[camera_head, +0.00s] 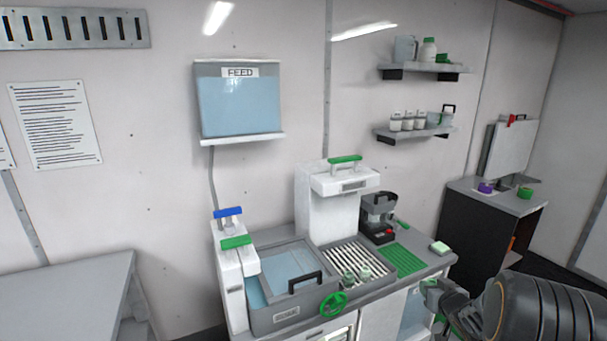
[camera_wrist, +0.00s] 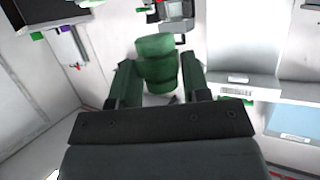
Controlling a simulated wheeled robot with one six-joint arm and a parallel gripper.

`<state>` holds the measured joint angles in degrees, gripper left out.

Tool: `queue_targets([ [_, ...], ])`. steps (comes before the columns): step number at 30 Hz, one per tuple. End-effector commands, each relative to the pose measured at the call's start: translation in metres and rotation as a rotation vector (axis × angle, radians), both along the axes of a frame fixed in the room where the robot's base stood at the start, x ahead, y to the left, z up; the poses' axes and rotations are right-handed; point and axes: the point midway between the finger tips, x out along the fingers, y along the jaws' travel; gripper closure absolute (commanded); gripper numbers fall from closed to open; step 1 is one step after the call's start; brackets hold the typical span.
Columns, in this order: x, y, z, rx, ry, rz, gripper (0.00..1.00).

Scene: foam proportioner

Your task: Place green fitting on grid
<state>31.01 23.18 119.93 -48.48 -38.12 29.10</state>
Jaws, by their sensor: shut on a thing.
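The green fitting (camera_wrist: 156,48), a stubby stepped cylinder, is between the two dark green fingers of my gripper (camera_wrist: 158,78) in the wrist view. My gripper is shut on it and holds it clear of any surface. In the head view my gripper (camera_head: 438,300) is at the lower right, in front of the counter's right end; the fitting cannot be made out clearly there. A green slotted grid (camera_head: 403,261) lies on the counter, right of a white-and-dark slatted rack (camera_head: 352,258). I cannot tell which of the two the task names.
Two small pale green-topped pieces (camera_head: 358,274) stand on the slatted rack. A basin (camera_head: 290,310) with a green handwheel (camera_head: 333,304) is left. The green grid looks clear.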

Motion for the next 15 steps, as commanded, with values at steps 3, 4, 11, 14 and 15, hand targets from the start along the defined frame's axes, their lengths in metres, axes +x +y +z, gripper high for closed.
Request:
queue_targets([
  [3,0.002,0.025,-0.031,0.007,0.01,-0.052,0.8],
  [4,0.002,0.031,-0.038,0.006,0.009,-0.064,0.8],
  [11,-0.011,0.098,-0.107,0.001,0.014,-0.13,0.8],
  [14,-0.02,0.13,-0.131,-0.002,0.01,-0.122,0.8],
  [15,-0.022,0.141,-0.137,-0.002,0.007,-0.109,0.8],
])
